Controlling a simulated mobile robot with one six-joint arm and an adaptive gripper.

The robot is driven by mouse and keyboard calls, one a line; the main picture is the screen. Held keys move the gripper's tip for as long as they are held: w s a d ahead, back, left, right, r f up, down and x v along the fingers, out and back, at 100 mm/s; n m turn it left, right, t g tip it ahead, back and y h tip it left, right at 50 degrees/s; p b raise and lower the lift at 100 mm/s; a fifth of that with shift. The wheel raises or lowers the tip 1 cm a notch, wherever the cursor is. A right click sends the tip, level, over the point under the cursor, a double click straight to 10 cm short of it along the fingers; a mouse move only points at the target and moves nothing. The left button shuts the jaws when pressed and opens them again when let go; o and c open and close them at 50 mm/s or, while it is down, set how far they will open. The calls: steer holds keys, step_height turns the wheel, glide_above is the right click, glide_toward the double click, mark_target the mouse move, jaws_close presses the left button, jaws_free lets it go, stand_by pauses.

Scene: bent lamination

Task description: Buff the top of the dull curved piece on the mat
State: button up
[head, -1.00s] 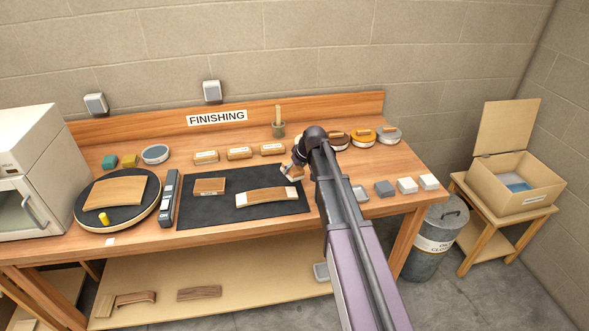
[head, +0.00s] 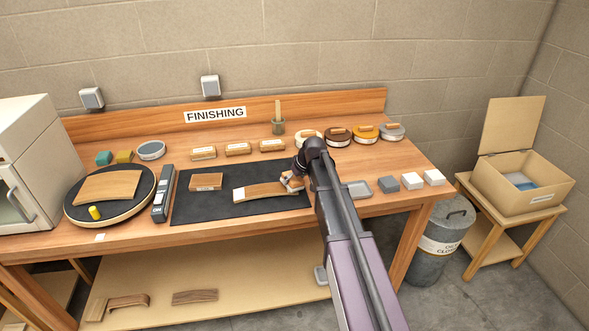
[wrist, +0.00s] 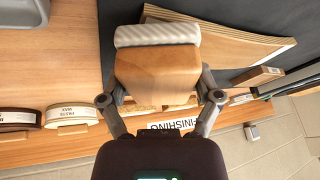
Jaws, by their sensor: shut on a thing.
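The pale curved piece (head: 258,192) lies on the dark mat (head: 215,212), bowed up in the middle. In the wrist view, the curved piece (wrist: 235,42) runs off behind the held block. My gripper (head: 291,181) is at the right end of the curved piece. It is shut on a wooden block (wrist: 157,75) with a white ribbed pad (wrist: 157,33) on its far face. The pad is at or just above the piece's right end; I cannot tell whether they touch. The block hides part of the piece.
A small labelled wood block (head: 206,182) lies on the mat, left of the curved piece. A grey tool (head: 164,193) and a round turntable (head: 140,209) are farther left. Tins (head: 338,135) stand at the back right. Small blocks (head: 411,181) line the right front.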

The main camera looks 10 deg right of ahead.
steer(key=a, duration=0.3)
steer(key=shift+r, duration=0.15)
steer(key=shift+d, duration=1.55)
steer(key=a, duration=0.2)
steer(key=shift+a, duration=0.45)
steer(key=shift+d, duration=0.8)
steer(key=r+p, duration=0.2)
steer(key=d+r+p, duration=0.1)
steer(key=r+p, duration=0.3)
steer(key=shift+d+r, duration=0.25)
steer(key=shift+r+p, duration=0.5)
steer(key=shift+p, duration=0.3)
